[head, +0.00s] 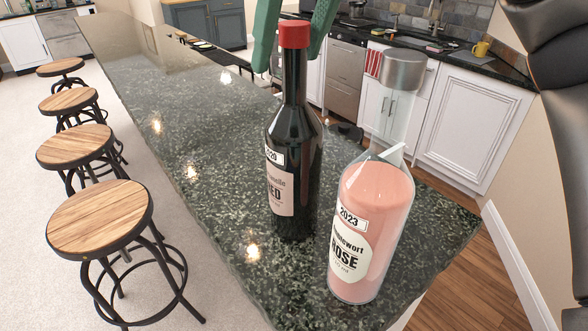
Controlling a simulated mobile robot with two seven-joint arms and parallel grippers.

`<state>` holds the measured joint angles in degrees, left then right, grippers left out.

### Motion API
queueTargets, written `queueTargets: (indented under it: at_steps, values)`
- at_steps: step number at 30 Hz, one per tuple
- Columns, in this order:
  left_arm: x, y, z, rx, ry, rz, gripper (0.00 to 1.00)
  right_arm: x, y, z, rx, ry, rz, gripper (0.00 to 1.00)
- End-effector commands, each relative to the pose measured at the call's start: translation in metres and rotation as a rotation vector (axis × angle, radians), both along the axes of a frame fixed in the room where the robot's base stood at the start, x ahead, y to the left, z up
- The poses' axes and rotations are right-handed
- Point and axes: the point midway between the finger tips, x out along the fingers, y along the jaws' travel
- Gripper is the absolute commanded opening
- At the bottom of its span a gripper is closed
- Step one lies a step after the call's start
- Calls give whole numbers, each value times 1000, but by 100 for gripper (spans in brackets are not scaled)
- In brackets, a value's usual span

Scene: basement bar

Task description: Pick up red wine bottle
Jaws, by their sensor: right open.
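The red wine bottle (293,150) stands upright on the dark granite counter, with a red cap and a label reading RED. My right gripper (289,60) is open at the top of the head view. Its green fingers show on either side of the bottle's cap and upper neck. The gap between fingers and bottle is hard to judge, and the rest of the gripper is cut off by the top edge. My left gripper is out of view.
A rosé bottle (371,232) with a clear neck and silver cap stands close to the right of the red wine bottle. The granite counter (165,120) is clear toward the left and back. Several wooden stools (100,218) line its left side. White cabinets (472,130) stand behind.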

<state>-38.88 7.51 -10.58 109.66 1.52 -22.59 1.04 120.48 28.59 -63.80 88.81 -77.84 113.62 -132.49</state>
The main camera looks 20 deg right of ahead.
Motion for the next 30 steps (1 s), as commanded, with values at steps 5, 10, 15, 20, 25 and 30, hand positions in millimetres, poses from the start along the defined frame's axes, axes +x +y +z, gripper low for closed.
queueTargets:
  at_steps: [5,10,15,20,25,30]
  values:
    - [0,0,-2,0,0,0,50,7,-5,-24,-1,3,-2,69]
    - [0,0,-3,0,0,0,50,14,-3,-44,-1,1,0,69]
    - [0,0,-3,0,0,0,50,16,-2,-49,0,1,-1,69]
    - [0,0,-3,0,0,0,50,16,-2,-49,0,0,-1,66]
    - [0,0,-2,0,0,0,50,16,-2,-48,0,0,0,47]
    - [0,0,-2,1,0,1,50,16,-2,-48,0,0,0,28]
